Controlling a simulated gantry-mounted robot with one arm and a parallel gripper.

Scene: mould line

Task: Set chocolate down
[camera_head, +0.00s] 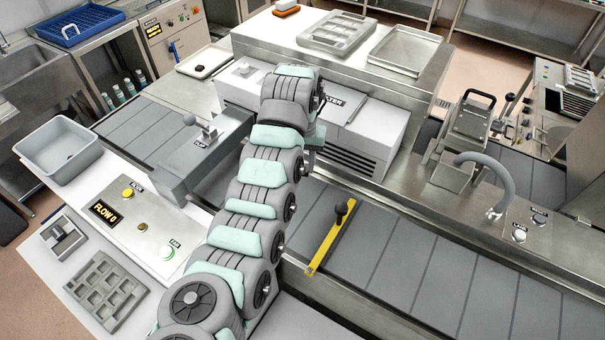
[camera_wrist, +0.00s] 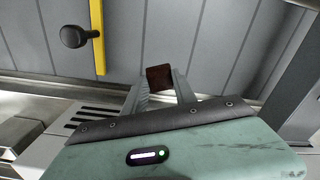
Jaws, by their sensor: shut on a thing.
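A small dark brown chocolate (camera_wrist: 158,74) shows in the wrist view, between the two fingertips of my gripper (camera_wrist: 159,80). The gripper is shut on it. The chocolate is over the grey slatted conveyor belt (camera_wrist: 220,38); I cannot tell whether it touches the belt. In the head view my arm hides the chocolate and most of the gripper, near the front of the white machine. The belt (camera_head: 440,265) runs on to the lower right there, with bare slats.
A yellow bar (camera_head: 325,240) with a black knob lies across the belt, left of the gripper in the wrist view (camera_wrist: 98,55). The white vented machine (camera_head: 372,125) stands over the belt. A grey spout (camera_head: 500,175) stands at right. The belt right of the bar is clear.

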